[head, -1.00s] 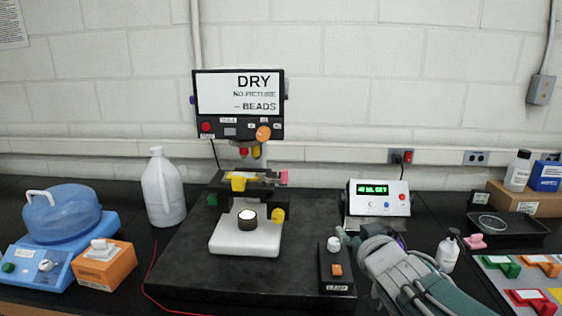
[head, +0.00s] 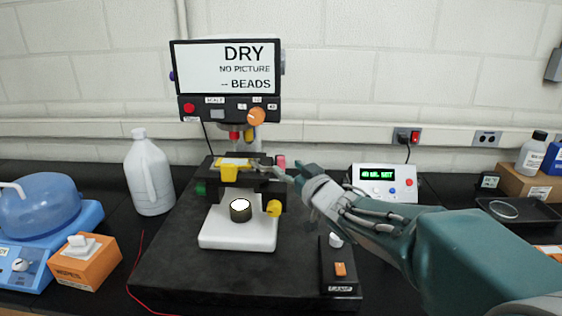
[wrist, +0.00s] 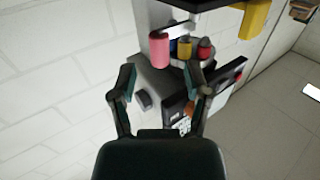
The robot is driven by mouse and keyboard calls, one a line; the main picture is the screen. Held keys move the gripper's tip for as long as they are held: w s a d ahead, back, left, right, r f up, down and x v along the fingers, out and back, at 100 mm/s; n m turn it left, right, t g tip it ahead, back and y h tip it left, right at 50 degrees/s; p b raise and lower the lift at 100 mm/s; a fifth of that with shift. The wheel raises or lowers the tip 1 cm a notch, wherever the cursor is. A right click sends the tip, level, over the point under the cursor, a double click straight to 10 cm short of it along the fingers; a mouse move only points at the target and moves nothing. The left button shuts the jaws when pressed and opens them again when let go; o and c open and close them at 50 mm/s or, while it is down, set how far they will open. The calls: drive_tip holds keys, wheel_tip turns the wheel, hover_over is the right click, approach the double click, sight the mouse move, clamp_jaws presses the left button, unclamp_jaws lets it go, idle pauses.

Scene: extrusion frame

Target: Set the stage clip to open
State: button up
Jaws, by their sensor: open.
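The microscope stage (head: 262,170) is a dark plate under red and yellow objectives, with a pink upright piece (head: 281,160) at its right end and a yellow piece (head: 229,173) at its front left. I cannot tell for certain which piece is the stage clip, or its setting. My gripper (head: 277,172) is beside the stage's right end, just in front of the pink piece. In the wrist view my gripper (wrist: 160,72) is open and empty, with the pink piece (wrist: 159,50) beyond and between the fingertips. I see no contact.
The microscope's screen (head: 238,67) reads DRY, NO PICTURE, BEADS. A lamp switch box (head: 339,270) stands below my arm and a display box (head: 384,183) behind it. A white jug (head: 149,175) and an orange wipes box (head: 85,262) are at left.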

sight(284, 164)
drive_tip(key=x, duration=0.4)
